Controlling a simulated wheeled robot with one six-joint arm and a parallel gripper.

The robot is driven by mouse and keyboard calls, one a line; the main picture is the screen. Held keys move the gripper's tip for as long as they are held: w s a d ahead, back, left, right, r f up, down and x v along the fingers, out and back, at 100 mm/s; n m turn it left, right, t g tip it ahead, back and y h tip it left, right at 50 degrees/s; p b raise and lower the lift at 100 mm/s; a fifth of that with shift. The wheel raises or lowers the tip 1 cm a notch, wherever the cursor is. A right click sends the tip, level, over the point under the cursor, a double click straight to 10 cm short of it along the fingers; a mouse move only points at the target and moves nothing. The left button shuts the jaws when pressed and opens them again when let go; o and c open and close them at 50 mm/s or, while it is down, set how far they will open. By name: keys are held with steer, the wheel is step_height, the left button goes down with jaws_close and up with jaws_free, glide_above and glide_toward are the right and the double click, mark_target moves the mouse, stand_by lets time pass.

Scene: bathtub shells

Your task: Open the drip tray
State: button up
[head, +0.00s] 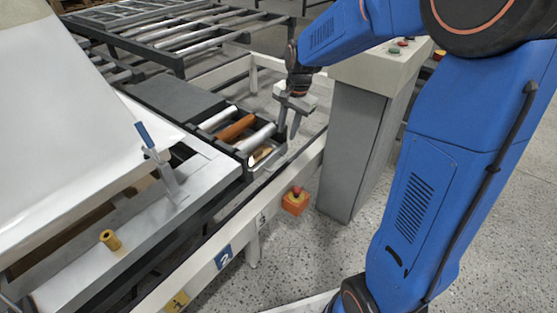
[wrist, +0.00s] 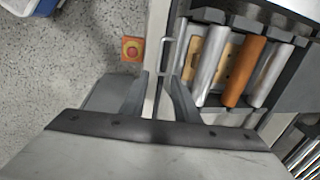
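A dark tray-like unit (head: 243,152) sits at the end of the conveyor under silver and orange rollers; I take it as the drip tray. In the wrist view a thin pale handle (wrist: 166,55) stands out from its side, just beyond the fingertips and roughly between them. My gripper (head: 289,134) points down beside the rollers, at their right. In the wrist view my gripper (wrist: 160,76) has its two fingers apart, with nothing held. I cannot tell whether a finger touches the handle. The tray's inside is mostly hidden by the rollers.
An orange roller (wrist: 244,70) lies between silver ones, with a tan holed plate (wrist: 192,58) beneath. A pale rail (head: 228,212) runs below. An orange stop-button box (head: 295,201) hangs on it. A grey control cabinet (head: 357,140) stands right of my gripper. Speckled floor (head: 325,260) is open at front.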

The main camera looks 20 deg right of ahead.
mark_target(280, 163)
steer(key=f, duration=0.5)
steer(key=w+a+f, duration=0.1)
steer(key=f, duration=0.4)
steer(key=w+f, duration=0.1)
steer(key=f, duration=0.4)
steer(key=shift+w+a+f, duration=0.1)
steer(key=shift+a+f, duration=0.05)
steer(key=shift+a, duration=0.1)
jaws_close()
